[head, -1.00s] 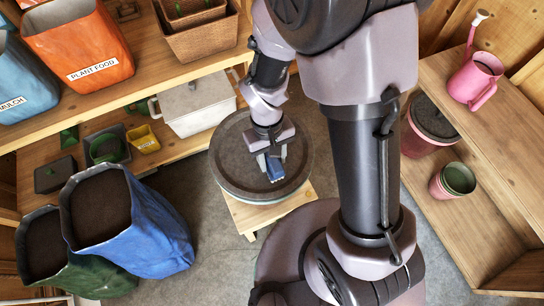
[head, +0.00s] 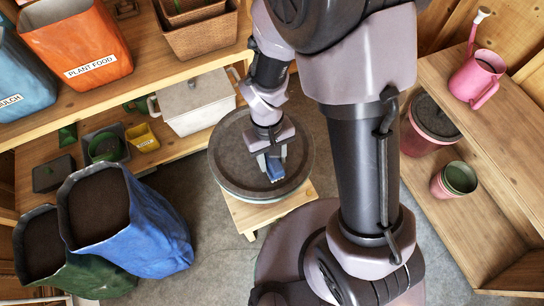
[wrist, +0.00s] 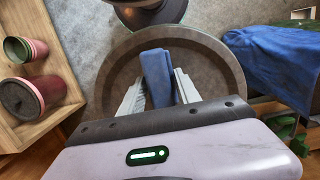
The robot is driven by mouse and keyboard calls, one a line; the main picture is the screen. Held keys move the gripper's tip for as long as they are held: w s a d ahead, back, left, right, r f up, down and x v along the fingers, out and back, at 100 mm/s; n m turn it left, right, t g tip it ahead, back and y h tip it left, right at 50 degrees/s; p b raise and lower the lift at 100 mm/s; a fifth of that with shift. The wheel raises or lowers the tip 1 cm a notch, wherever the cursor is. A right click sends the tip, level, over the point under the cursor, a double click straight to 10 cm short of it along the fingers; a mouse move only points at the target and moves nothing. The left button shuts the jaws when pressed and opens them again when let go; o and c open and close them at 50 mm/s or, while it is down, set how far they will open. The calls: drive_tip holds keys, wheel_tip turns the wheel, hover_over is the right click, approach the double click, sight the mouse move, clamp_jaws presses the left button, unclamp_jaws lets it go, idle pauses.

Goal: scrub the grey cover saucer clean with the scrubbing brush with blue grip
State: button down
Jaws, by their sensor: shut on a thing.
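The grey cover saucer (head: 236,160) is a wide, round, shallow dish lying on a small wooden stool (head: 262,212). Its dark grey-brown inside also shows in the wrist view (wrist: 216,72). My gripper (head: 272,168) is over the right part of the saucer in the head view, pointing down. It is shut on the blue grip of the scrubbing brush (wrist: 156,72).
Blue and green soil sacks (head: 140,225) stand on the floor at the left. A lidded light-grey box (head: 195,100) sits on the shelf behind. At the right, a wooden shelf (head: 480,215) holds pink pots (head: 452,180) and a pink watering can (head: 474,78).

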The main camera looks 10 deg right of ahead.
idle(0.5)
drive_tip(key=shift+s+d, duration=0.2)
drive_tip(key=shift+s, duration=0.5)
drive_tip(key=shift+w, duration=0.1)
drive_tip(key=shift+w+a, duration=0.15)
drive_tip(key=shift+w, duration=0.4)
drive_tip(key=shift+w+a, duration=0.15)
drive_tip(key=shift+w, duration=0.35)
drive_tip(key=shift+s+d, duration=0.25)
drive_tip(key=shift+s, duration=0.7)
